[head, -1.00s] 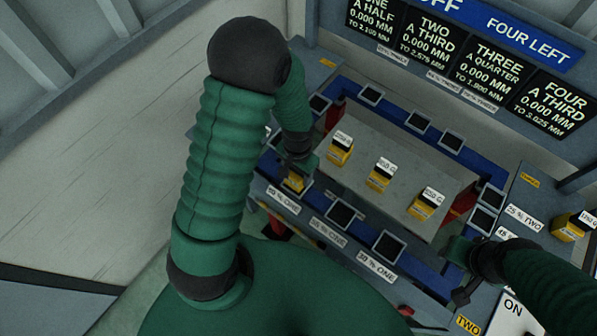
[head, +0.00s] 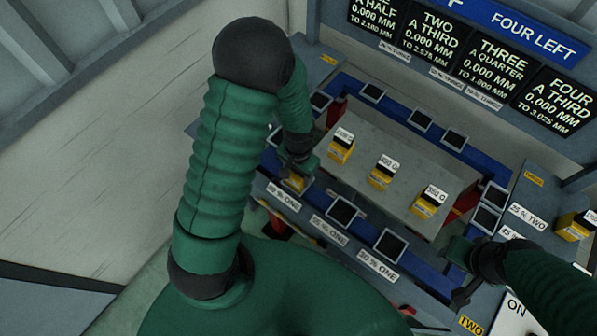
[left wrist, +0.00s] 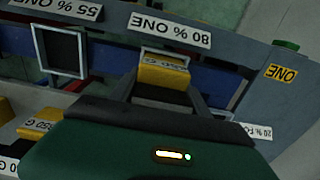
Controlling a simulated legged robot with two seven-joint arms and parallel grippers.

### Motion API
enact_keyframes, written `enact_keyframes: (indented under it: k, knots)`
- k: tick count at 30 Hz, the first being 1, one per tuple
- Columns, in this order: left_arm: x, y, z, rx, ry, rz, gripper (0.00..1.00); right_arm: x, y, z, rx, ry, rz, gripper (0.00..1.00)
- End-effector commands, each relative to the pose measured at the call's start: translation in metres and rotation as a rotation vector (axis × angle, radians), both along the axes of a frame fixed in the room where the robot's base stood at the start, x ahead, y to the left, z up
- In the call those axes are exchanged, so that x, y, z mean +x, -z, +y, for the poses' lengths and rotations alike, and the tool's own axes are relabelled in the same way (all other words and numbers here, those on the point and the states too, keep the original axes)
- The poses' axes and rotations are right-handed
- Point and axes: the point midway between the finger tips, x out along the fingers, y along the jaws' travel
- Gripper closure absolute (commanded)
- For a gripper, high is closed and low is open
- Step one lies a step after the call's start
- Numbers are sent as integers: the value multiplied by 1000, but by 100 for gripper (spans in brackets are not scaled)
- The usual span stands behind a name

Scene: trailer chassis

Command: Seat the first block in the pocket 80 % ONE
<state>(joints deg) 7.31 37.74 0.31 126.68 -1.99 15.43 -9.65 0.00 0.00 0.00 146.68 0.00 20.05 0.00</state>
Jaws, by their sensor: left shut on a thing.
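The first block (head: 292,184) is yellow with a pale label on top. It is at the pocket by the "80 % ONE" label (head: 283,197). My left gripper (head: 296,177) is shut on it. In the left wrist view the block (left wrist: 164,74) sits between the two fingers, right beside the "80 % ONE" label (left wrist: 170,30). The fingers and block cover the pocket, so I cannot tell how deep the block is. My right gripper (head: 458,252) is at the right end of the chassis; its fingers are too dark to read.
Three yellow blocks stand on the grey raised plate (head: 400,150), including one at its left end (head: 341,147). Empty square pockets (head: 342,211) line the blue frame. Another yellow block (head: 573,226) is at the far right. A sign board (head: 480,50) stands behind.

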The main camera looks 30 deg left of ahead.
Motion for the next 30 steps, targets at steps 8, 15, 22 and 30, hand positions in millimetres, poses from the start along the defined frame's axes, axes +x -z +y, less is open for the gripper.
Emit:
enact_keyframes:
  k: [8,15,22,30]
  knots:
    - [1,1,0,0,0,-1,20,0,1,0,0,0,0,64]
    - [0,2,0,0,0,1,20,0,1,0,0,0,0,64]
    - [2,-22,0,1,0,-5,20,0,1,0,0,0,0,64]
    - [3,-100,0,1,0,-9,20,0,0,0,0,0,0,64]
